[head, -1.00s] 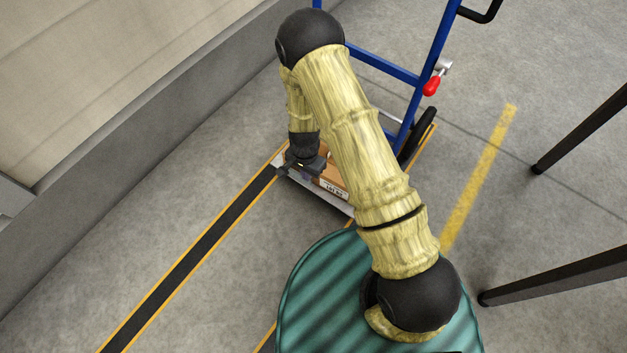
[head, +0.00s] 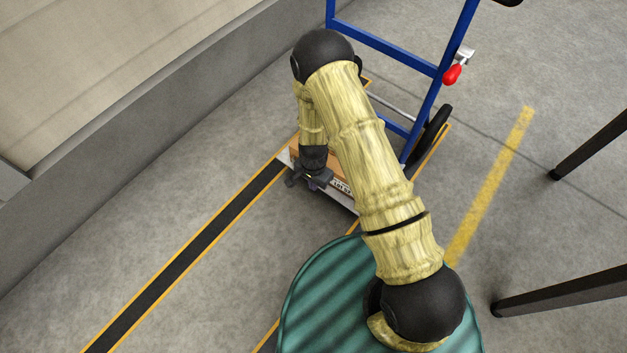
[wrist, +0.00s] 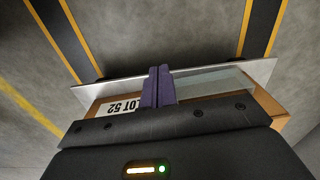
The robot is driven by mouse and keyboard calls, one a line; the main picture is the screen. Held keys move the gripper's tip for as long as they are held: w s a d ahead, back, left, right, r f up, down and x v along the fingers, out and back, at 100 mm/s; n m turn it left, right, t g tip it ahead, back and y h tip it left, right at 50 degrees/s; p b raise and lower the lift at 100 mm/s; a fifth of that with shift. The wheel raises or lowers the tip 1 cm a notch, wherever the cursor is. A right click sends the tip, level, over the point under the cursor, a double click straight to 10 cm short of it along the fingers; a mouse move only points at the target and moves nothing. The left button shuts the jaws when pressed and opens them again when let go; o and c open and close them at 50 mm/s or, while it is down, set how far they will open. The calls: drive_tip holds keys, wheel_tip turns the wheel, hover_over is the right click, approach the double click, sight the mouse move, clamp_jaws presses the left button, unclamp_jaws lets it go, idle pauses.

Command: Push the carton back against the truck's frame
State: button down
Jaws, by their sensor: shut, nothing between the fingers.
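The carton is brown with a white label reading LOT 52. In the head view its top (head: 297,147) shows beside my wrist, and the arm hides much of it. In the wrist view its label (wrist: 119,106) appears upside down, left of the fingers, and a brown part (wrist: 264,101) shows at right. It sits on the silver toe plate (wrist: 222,76) of the blue-framed hand truck (head: 436,88). My gripper (head: 304,186) is at the plate's front edge; its purple fingers (wrist: 158,76) are together and empty. I cannot tell whether they touch the carton.
A green ribbed drum top (head: 325,295) is in front, under my arm. A low grey wall edge (head: 130,165) runs along the left. Black-and-yellow floor tape (head: 190,255) lies beside the truck. Dark legs (head: 570,290) stand at right. Floor on the left is clear.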

drive_tip(key=w, duration=0.1)
drive_tip(key=w+d+b, duration=0.1)
drive_tip(key=b, duration=0.1)
drive_tip(key=shift+w+d+f, duration=0.25)
drive_tip(key=shift+w+d, duration=0.15)
drive_tip(key=shift+w+d+r, duration=0.2)
drive_tip(key=shift+w+d, duration=0.05)
drive_tip(key=shift+w, duration=0.05)
